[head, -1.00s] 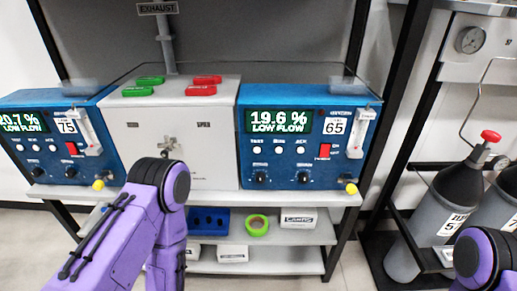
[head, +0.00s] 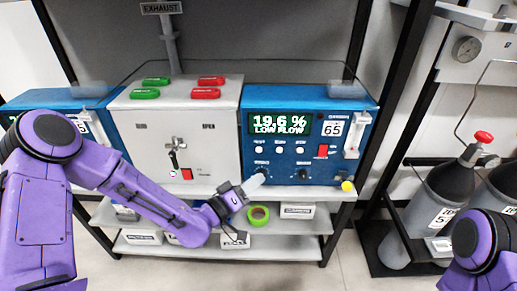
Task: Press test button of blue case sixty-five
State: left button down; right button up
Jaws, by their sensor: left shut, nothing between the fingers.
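The blue case sixty-five (head: 228,0) is not marked there; the blue case with the 65 label (head: 334,128) stands on the upper shelf, right of the grey box. Its display (head: 279,124) reads 19.6 % LOW FLOW. A row of white buttons (head: 279,150) sits under the display, with labels too small to read surely. Dark knobs (head: 303,174) sit below them. My left gripper (head: 253,183) is shut and empty, in front of the case's lower left corner, below the button row. Contact with the case cannot be told. My right gripper is out of view.
The grey box (head: 190,120) carries green and red blocks and has a lever on its front. Another blue case (head: 30,103) is partly hidden by my left arm. Gas cylinders (head: 447,190) stand right.

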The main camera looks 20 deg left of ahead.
aim_at(259, 150)
pick_arm(q)
jog(key=shift+w+a+f+b, duration=0.15)
jog(key=shift+w+a, duration=0.25)
jog(key=shift+w, duration=1)
jog(key=shift+w+a+r+b, duration=0.1)
jog(key=shift+w+a, duration=0.3)
jog(key=shift+w, duration=1)
jog(key=shift+w+a+f+b, duration=0.15)
jog(key=shift+w+a, duration=0.25)
jog(key=shift+w, duration=1)
jog(key=shift+r, duration=0.1)
jog(key=shift+w+a, duration=0.1)
jog(key=shift+w, duration=0.35)
jog(key=shift+w+a+b, duration=0.15)
jog(key=shift+w+b, duration=0.2)
jog(key=shift+s, duration=0.1)
jog(key=shift+s+d, duration=0.25)
jog(key=shift+s, duration=0.45)
